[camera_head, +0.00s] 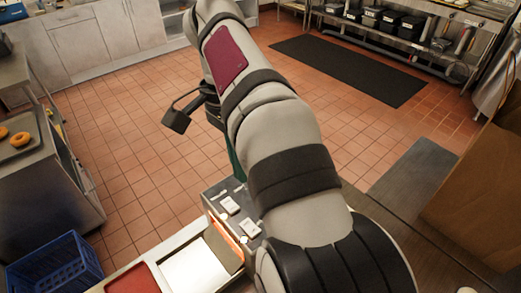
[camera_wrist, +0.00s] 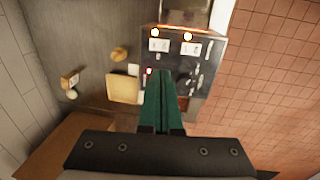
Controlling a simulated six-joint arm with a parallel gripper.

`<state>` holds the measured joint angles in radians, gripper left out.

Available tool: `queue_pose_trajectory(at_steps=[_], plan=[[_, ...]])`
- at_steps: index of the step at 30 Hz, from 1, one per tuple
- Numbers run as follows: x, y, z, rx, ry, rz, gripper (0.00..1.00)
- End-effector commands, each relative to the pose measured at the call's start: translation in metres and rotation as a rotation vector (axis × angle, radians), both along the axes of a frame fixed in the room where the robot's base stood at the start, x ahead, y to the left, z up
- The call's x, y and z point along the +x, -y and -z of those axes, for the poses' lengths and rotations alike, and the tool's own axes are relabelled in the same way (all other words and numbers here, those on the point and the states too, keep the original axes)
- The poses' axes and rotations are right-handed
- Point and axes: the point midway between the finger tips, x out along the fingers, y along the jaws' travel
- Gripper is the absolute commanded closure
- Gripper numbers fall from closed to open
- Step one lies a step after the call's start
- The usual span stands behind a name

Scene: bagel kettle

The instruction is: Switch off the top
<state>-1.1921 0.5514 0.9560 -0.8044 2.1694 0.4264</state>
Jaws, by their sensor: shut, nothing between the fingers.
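A dark control panel (camera_wrist: 205,62) shows in the wrist view, with two white switch plates, one on the left (camera_wrist: 159,45) and one on the right (camera_wrist: 190,49). A glowing lamp sits by each, and a small red light (camera_wrist: 149,71) is lit lower down. My gripper (camera_wrist: 164,76) has green fingers, shut together and empty, with their tips over the panel; I cannot tell whether they touch it. In the head view the panel's switch plates (camera_head: 230,205) show left of my arm, which hides most of the gripper. The switch positions are too small to read.
A bright tray (camera_head: 195,272) and an orange glowing strip border the panel. Wooden knobs (camera_wrist: 119,54) and a tan block (camera_wrist: 123,89) lie left of the fingers in the wrist view. A blue crate (camera_head: 55,268) stands on the tiled floor. A cardboard-brown box (camera_head: 480,195) is at right.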

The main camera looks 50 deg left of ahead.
Motion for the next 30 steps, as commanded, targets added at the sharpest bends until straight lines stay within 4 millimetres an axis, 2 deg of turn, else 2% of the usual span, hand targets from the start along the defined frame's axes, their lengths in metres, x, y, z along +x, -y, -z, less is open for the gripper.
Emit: queue_pose_trajectory(at_steps=[6,10,19,23,30], plan=[[0.0,0.001,0.0,0.0,0.0,0.0,1.0],[-0.001,0.014,-0.003,-0.003,-0.002,0.003,1.0],[-0.002,0.015,0.002,-0.005,-0.003,0.001,1.0],[-0.002,0.018,0.022,-0.006,-0.003,0.001,1.0],[-0.002,0.024,0.075,-0.006,-0.004,0.002,1.0]])
